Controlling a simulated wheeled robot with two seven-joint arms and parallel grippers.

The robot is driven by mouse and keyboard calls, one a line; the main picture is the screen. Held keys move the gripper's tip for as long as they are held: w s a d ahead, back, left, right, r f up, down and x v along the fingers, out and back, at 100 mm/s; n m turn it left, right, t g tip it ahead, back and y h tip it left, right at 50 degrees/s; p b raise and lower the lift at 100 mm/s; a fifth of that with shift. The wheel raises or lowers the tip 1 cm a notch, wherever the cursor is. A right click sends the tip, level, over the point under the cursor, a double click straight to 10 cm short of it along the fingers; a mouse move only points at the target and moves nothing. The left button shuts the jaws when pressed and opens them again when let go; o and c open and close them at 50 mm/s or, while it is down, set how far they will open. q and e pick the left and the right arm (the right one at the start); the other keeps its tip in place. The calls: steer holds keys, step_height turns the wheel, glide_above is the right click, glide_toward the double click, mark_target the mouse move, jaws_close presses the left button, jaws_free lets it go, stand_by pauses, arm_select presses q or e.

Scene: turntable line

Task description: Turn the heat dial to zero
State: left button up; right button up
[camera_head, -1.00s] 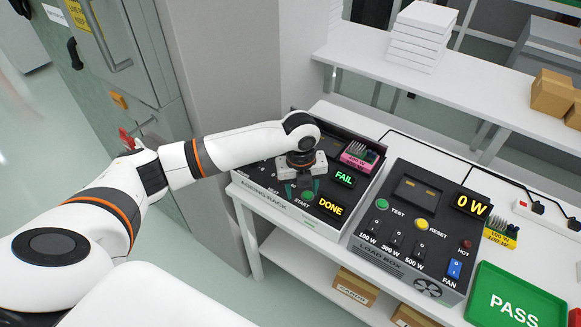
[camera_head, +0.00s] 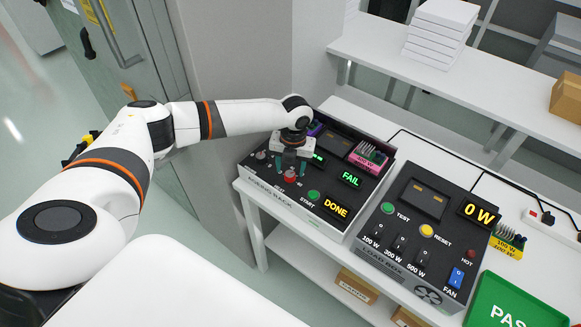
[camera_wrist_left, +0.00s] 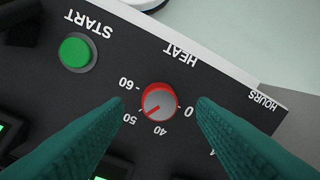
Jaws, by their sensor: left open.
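The heat dial (camera_head: 290,176) is a small red knob on the black panel of the burn-in rack (camera_head: 330,215). In the left wrist view the dial (camera_wrist_left: 159,101) has a grey face, with 0 to the right, 40 below, 50 lower left and 60 left. Its pointer mark seems to aim lower left, near 50. My left gripper (camera_head: 291,169) is above the dial, pointing down. Its teal fingers, also in the left wrist view (camera_wrist_left: 160,108), are open on either side of the dial, with visible gaps. My right gripper is not in view.
The green START button (camera_wrist_left: 77,52) is close to one finger. Lit FAIL (camera_head: 351,180) and DONE (camera_head: 336,207) displays and a pink module (camera_head: 368,156) are on the rack. The load box (camera_head: 415,240) and green PASS tray (camera_head: 520,300) stand to the right.

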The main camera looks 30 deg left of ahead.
arm_select(q)
steer(key=shift+f, duration=1.1)
steer(key=c, duration=1)
steer(key=shift+o, duration=0.2)
